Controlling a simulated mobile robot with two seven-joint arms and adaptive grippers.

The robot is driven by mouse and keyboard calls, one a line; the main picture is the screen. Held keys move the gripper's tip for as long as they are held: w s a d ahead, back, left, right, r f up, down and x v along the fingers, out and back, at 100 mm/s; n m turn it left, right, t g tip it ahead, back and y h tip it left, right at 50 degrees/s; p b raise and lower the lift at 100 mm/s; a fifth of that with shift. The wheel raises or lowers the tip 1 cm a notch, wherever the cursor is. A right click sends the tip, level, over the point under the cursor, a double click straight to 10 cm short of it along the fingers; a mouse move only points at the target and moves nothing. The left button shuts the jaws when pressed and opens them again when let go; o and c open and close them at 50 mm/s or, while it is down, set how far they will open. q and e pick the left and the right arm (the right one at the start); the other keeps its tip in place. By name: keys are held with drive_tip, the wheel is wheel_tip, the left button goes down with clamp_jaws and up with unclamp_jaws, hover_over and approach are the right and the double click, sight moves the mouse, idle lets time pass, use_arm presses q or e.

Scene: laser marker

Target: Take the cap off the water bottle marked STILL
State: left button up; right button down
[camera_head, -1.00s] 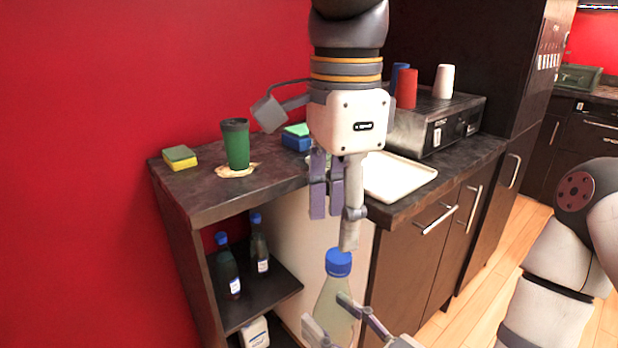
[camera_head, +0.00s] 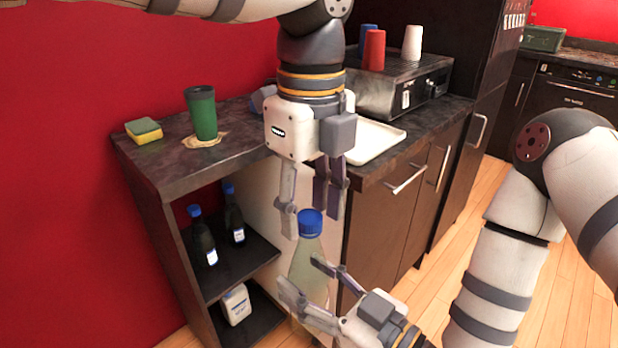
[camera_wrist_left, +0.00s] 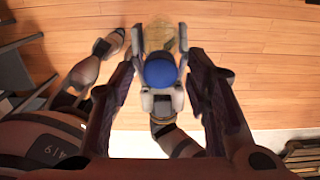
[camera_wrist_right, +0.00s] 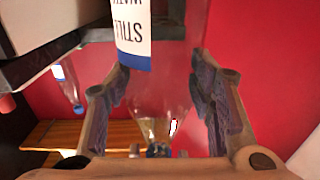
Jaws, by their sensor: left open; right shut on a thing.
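The clear bottle (camera_head: 307,262) with a blue cap (camera_head: 311,222) is upright in front of the cabinet, off the floor. Its white label (camera_wrist_right: 131,35) reads STILL and WATER in the right wrist view. My right gripper (camera_head: 301,277) is shut on the bottle's body. My left gripper (camera_head: 312,212) points down from above and is open, its fingers spread to either side of the cap. The left wrist view shows the cap (camera_wrist_left: 160,73) between those fingers, with space on both sides. The cap is on the bottle.
Two dark blue-capped bottles (camera_head: 202,238) stand on the cabinet's shelf (camera_head: 245,266), and a white container (camera_head: 236,304) is below. On the counter are a sponge (camera_head: 144,131), a green tumbler (camera_head: 201,113), a white tray (camera_head: 376,141) and a coffee machine (camera_head: 400,88) bearing cups.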

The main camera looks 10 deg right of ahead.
use_arm(q)
clamp_jaws()
drive_tip(key=n, duration=0.3)
drive_tip(key=shift+n, duration=0.4)
drive_tip(key=n, duration=0.3)
drive_tip(key=shift+n, duration=0.4)
drive_tip(key=n, duration=0.7)
drive_tip(key=shift+n, duration=0.3)
drive_tip(key=n, duration=0.5)
unclamp_jaws()
